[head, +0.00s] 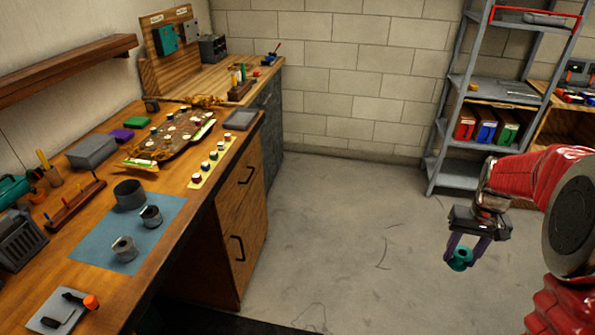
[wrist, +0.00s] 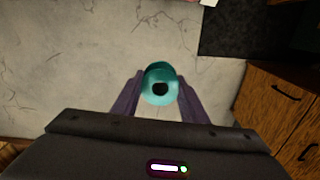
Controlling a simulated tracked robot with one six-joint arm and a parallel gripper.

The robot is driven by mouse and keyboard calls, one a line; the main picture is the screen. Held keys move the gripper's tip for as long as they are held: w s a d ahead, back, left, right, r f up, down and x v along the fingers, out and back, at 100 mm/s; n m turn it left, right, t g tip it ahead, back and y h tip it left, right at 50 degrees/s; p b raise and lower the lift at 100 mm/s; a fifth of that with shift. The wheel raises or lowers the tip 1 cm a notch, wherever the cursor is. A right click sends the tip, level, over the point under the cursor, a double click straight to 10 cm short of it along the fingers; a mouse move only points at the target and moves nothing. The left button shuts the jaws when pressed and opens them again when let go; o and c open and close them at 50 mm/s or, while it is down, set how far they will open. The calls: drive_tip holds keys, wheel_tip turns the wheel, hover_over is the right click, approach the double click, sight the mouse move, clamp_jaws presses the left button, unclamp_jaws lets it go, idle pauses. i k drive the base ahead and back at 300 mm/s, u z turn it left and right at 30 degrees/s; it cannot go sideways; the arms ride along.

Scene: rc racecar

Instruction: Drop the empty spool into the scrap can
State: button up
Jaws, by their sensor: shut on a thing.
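My gripper (head: 462,250) is at the right of the head view, out over the floor and well away from the bench. Its purple fingers are shut on a teal spool (head: 460,260). The spool also shows between the fingers in the wrist view (wrist: 160,73), with the dark hole in its end facing the camera. A dark grey round open can (head: 129,194) stands on the blue mat at the left bench; it looks like the scrap can, but no label shows. The inside of the can is not clear.
A peg rack (head: 75,205), a grey box (head: 91,150) and a car chassis (head: 170,138) share the bench. A metal shelf (head: 460,120) stands at the back right. The floor between is clear.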

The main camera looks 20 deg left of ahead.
sight(135, 202)
drive_tip(key=k, duration=1.35)
drive_tip(key=z, duration=2.05)
drive_tip(key=i, duration=0.1)
drive_tip(key=u, duration=3.6)
drive_tip(key=i, duration=0.65)
drive_tip(key=z, duration=0.05)
